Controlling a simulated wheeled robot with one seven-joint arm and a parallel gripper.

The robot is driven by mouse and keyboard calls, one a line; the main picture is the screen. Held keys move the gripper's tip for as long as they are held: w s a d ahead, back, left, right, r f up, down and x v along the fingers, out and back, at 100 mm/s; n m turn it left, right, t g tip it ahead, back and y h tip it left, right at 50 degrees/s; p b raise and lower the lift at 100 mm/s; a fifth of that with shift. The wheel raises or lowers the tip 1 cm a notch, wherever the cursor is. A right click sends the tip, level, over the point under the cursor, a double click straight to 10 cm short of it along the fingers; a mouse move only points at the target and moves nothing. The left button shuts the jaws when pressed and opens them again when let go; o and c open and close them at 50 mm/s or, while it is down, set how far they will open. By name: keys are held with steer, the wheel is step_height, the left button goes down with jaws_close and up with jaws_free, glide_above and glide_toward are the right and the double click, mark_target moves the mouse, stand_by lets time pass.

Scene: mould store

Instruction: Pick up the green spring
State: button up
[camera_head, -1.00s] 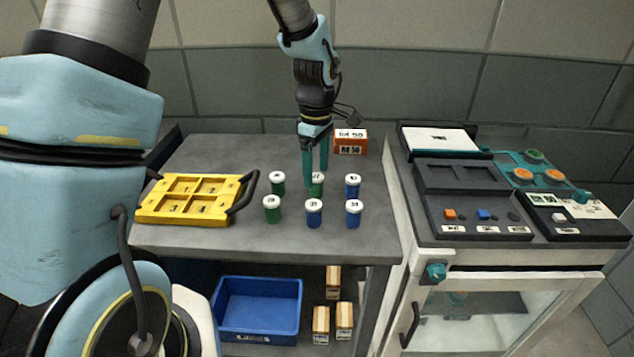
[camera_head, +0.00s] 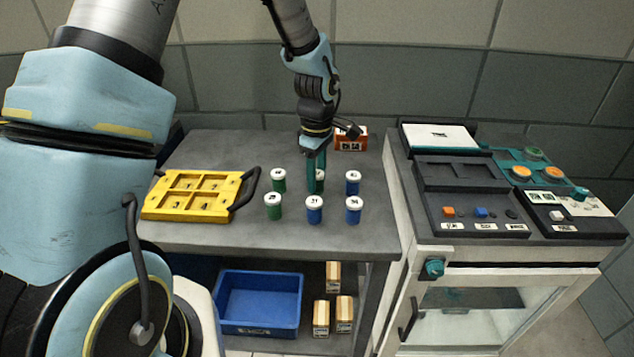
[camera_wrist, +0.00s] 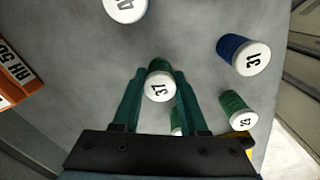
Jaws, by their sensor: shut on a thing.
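The green spring with a white cap marked 37 (camera_wrist: 160,86) is between the fingers of my gripper (camera_wrist: 158,78) in the wrist view. In the head view my gripper (camera_head: 315,178) points down at the back middle of a group of capped springs, and its fingers hide most of the held spring. My gripper is shut on that spring. I cannot tell whether it is clear of the bench. Two other green springs (camera_head: 278,184) (camera_head: 273,212) stand at the left of the group.
Blue springs (camera_head: 314,216) (camera_head: 353,188) (camera_head: 353,216) stand close by on the grey bench (camera_head: 250,242). A yellow tray (camera_head: 195,212) lies left, an orange box (camera_head: 351,143) behind. A control console (camera_head: 480,195) stands right. A blue bin (camera_head: 258,322) is below.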

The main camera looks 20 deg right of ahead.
jaws_close()
step_height(320, 180, up, 9)
steer(key=shift+b, duration=1.25)
steer(key=shift+r, duration=0.5)
steer(key=shift+r+p, duration=0.45)
steer(key=shift+r, duration=0.05)
